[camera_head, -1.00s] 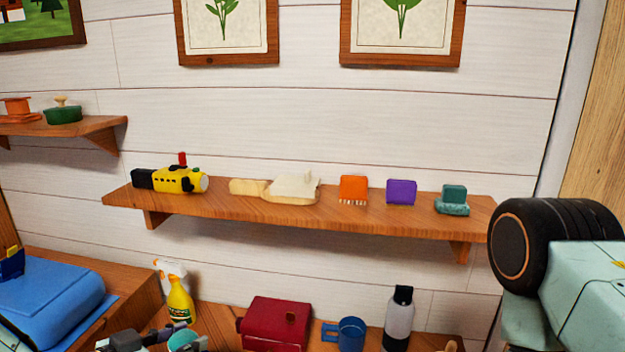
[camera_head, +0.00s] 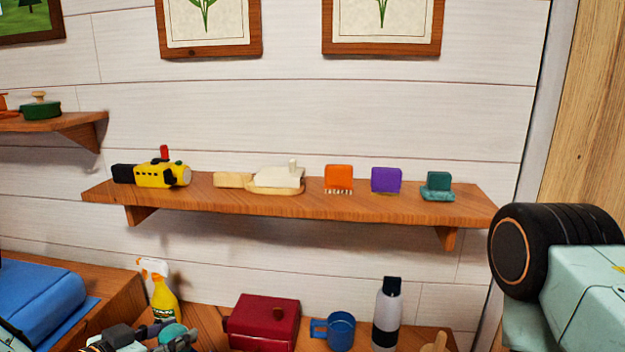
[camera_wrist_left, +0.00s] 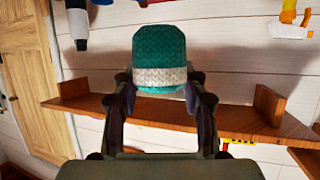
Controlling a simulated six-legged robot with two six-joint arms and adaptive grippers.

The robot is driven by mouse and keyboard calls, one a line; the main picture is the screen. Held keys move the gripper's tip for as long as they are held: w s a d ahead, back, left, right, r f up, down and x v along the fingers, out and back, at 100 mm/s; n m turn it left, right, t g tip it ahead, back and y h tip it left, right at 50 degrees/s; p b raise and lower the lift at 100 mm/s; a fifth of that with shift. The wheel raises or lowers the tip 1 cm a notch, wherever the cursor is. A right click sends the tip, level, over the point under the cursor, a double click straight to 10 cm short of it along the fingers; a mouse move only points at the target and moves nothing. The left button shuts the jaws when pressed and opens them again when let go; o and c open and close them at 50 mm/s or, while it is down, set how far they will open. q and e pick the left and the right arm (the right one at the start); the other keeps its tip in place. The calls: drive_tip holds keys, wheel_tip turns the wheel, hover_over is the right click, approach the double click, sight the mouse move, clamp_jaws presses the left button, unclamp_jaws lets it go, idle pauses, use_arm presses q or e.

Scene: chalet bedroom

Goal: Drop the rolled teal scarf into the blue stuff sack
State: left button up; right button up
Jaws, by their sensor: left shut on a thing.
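The rolled teal scarf (camera_wrist_left: 160,48) has a knit texture and a pale grey band. In the left wrist view it sits between the two fingers of my left gripper (camera_wrist_left: 159,82), which is shut on it near the band. In the head view the scarf (camera_head: 172,332) and my left gripper (camera_head: 150,339) show only partly at the bottom edge, in front of the lower surface. My right gripper is out of view. No blue stuff sack can be made out for sure; a rounded blue thing (camera_head: 38,305) lies at the lower left, cut off by the frame.
A wall shelf (camera_head: 300,207) holds a yellow submarine (camera_head: 162,174), a cream item and orange, purple and teal brush-like items. Below stand a yellow spray bottle (camera_head: 161,295), a red box (camera_head: 262,325), a blue mug (camera_head: 340,331) and a grey bottle (camera_head: 387,315).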

use_arm(q)
drive_tip(key=shift+w+d+f+b, duration=0.15)
drive_tip(key=shift+f+b, duration=0.15)
drive_tip(key=shift+f, duration=0.25)
drive_tip(key=shift+w+f+b, duration=0.1)
drive_tip(key=shift+f+b, duration=0.2)
drive_tip(key=shift+f, duration=0.25)
drive_tip(key=shift+w+f, duration=0.1)
drive_tip(key=shift+f, duration=0.1)
drive_tip(key=shift+a+f, duration=0.1)
drive_tip(key=shift+a, duration=0.2)
drive_tip(key=o, duration=0.7)
drive_tip(key=shift+s+r, duration=0.25)
drive_tip(key=shift+o, duration=0.7)
drive_tip(key=shift+d, duration=0.2)
drive_tip(key=o, duration=0.3)
drive_tip(key=shift+w, duration=0.1)
drive_tip(key=shift+w+a+f, duration=0.1)
drive_tip(key=shift+a+f, duration=0.05)
drive_tip(key=shift+a, duration=0.05)
drive_tip(key=shift+d+r, duration=0.1)
drive_tip(key=shift+r, duration=0.3)
wheel_tip(320, 180, up, 9)
drive_tip(key=shift+f, duration=0.1)
drive_tip(key=shift+r, duration=0.2)
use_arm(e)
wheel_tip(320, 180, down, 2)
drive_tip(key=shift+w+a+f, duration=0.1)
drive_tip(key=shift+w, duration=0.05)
